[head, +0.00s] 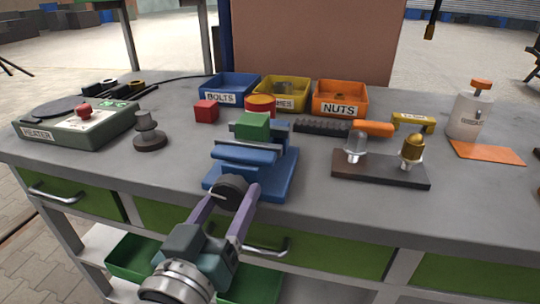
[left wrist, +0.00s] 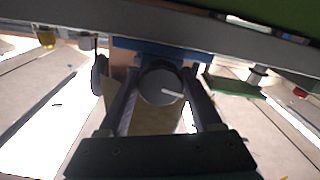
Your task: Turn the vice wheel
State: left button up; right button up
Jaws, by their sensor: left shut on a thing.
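The blue vice (head: 250,170) stands near the front edge of the grey workbench (head: 300,205). A green block (head: 253,126) sits at the top of the vice, between its jaws. The dark round vice wheel (head: 231,188) faces the front and bears a pale line. My left gripper (head: 227,199) reaches in from below with its fingers on either side of the wheel, shut on it. In the left wrist view the wheel (left wrist: 160,83) shows between the two fingers, its pale line pointing right. My right gripper is not in view.
A green heater box (head: 80,131) and a dark knobbed weight (head: 148,133) stand left of the vice. Bins for bolts (head: 224,98) and nuts (head: 340,112) stand behind. A dark plate with two lamp-like parts (head: 380,178) lies to the right. Drawer handles (head: 55,195) stick out below.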

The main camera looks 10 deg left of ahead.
pick_arm(q)
jog(key=o, duration=1.4)
jog(key=shift+s, duration=0.1)
jog(key=s, duration=0.5)
jog(key=s+p, duration=0.1)
jog(key=s, duration=0.3)
jog(key=shift+s+a, duration=0.2)
jog(key=shift+s, duration=0.15)
